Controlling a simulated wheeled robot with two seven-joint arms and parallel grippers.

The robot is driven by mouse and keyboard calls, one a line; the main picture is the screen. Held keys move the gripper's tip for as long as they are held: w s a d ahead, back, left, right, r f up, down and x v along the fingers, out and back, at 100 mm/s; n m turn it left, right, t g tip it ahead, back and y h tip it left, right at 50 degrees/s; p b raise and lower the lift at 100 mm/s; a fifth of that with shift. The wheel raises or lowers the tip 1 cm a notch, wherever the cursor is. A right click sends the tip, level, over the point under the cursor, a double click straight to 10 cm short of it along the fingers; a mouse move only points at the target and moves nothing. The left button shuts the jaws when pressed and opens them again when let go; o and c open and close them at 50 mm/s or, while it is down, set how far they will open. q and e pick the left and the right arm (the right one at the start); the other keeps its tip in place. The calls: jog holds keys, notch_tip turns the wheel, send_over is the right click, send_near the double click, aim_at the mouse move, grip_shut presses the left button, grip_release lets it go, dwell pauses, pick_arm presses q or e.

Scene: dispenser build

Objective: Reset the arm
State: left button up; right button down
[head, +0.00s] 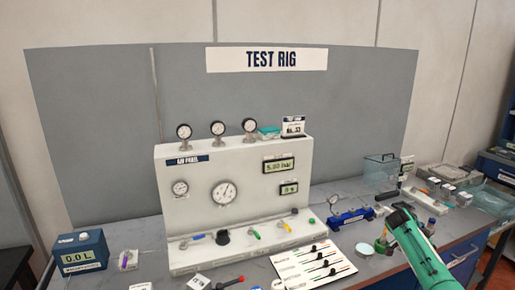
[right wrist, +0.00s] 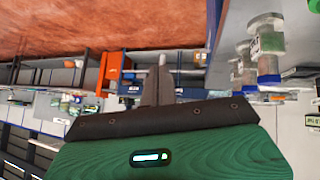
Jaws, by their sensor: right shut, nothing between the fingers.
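In the right wrist view my right gripper (right wrist: 158,80) shows as dark fingers together beyond the green wrist housing, shut and empty. It points across the room, with nothing touching the fingertips. My left gripper is not in view.
A white test panel (head: 240,223) with gauges and valves stands mid-bench. A blue meter box (head: 80,252) is at left. A switch card (head: 308,265), a blue manifold (head: 350,217) and a clear box (head: 381,174) lie near my right arm. Trays (head: 492,198) fill the right end.

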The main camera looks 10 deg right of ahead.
jog(key=s+d+f+n+t, duration=0.1)
jog(key=s+f+n, duration=0.4)
jog(key=f, duration=0.5)
jog(key=s+f+n, duration=0.2)
jog(key=s+f, duration=0.5)
jog(key=f, duration=0.3)
jog(key=s+d+f+n+t, duration=0.1)
jog(key=s+f+n, duration=0.3)
jog(key=s+f, duration=0.5)
jog(key=s+a+f+n+y, duration=0.1)
jog(key=s+f+n, duration=0.2)
jog(key=s+f, duration=0.55)
jog(key=s+f+n+t+y, duration=0.1)
jog(key=s+f+n, duration=0.25)
jog(key=s, duration=1.05)
jog(key=s+a+f+n+y, duration=0.1)
jog(key=s+f+n, duration=0.35)
jog(key=s, duration=0.65)
jog(key=s+a+f+m+y, duration=0.1)
jog(key=a+f, duration=0.3)
jog(key=a, duration=1)
jog(key=a+f+m+y, duration=0.1)
jog(key=a+f, duration=0.3)
jog(key=a, duration=1.1)
jog(key=s+a+f+y, duration=0.1)
jog(key=a+f+y, duration=0.2)
jog(key=a, duration=1.2)
jog(key=shift+s+f+m+y, duration=0.3)
jog(key=shift+s+f+m, duration=0.1)
jog(key=shift+f, duration=0.45)
